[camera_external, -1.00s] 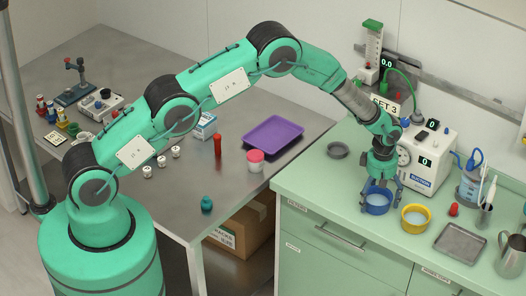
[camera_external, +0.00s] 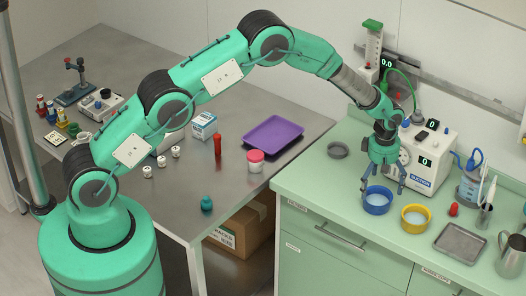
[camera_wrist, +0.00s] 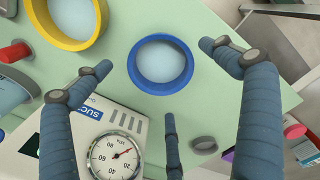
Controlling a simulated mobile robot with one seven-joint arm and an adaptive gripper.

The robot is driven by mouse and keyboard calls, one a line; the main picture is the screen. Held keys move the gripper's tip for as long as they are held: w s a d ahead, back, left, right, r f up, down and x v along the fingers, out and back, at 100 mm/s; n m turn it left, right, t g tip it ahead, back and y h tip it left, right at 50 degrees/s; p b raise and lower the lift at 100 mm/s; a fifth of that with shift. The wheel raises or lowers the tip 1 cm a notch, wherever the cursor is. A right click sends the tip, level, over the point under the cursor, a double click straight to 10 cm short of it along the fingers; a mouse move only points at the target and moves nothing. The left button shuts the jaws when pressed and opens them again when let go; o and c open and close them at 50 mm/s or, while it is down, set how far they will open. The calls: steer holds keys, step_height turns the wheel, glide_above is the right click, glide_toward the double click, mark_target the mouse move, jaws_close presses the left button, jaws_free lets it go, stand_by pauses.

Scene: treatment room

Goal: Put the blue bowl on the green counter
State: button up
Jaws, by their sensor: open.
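The blue bowl (camera_external: 377,201) sits upright on the green counter (camera_external: 318,188), just left of a yellow bowl. In the wrist view the blue bowl (camera_wrist: 161,88) lies between my spread fingers, with its pale inside visible. My gripper (camera_external: 383,182) is open and empty, pointing down just above the blue bowl. In the wrist view my gripper's fingers (camera_wrist: 160,85) stand apart from the bowl's rim. The green counter (camera_wrist: 215,115) also shows around the bowl there.
A yellow bowl (camera_external: 415,218) stands close on the right. The suction machine (camera_external: 430,155) stands behind the bowls. A grey dish (camera_external: 339,150) is at the counter's back left, and a metal tray (camera_external: 460,243) at the right. The counter's front left is clear.

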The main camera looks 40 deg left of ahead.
step_height(320, 180, up, 7)
steer(key=shift+f, duration=0.2)
steer(key=shift+r, duration=0.1)
stand_by(0.6)
steer(key=s+a+r+m+t, duration=0.1)
steer(key=s+a+r+m, duration=0.1)
steer(key=a+r, duration=0.7)
steer(key=s+a+r+m, duration=0.2)
steer(key=a+r, duration=0.2)
steer(key=r, duration=0.8)
steer(key=s+a+r+m+t, duration=0.1)
steer(key=s+a+r+m, duration=0.2)
steer(key=s+a+r, duration=1)
steer(key=s+a+r+m+t, duration=0.1)
steer(key=s+a+r+m, duration=0.1)
steer(key=s+a+r, duration=0.35)
steer(key=s+a+r+m+t, duration=0.1)
steer(key=s+a+r+m, duration=0.15)
steer(key=s, duration=0.65)
steer(key=s+a+f+m, duration=0.1)
steer(key=s+a, duration=0.2)
steer(key=s, duration=0.5)
steer(key=s+a+f+m+t, duration=0.1)
steer(key=s+a, duration=0.3)
steer(key=s, duration=0.4)
steer(key=shift+s+m, duration=0.2)
steer(key=shift+m, duration=0.55)
steer(key=shift+f+b, duration=0.15)
steer(key=shift+b, duration=0.25)
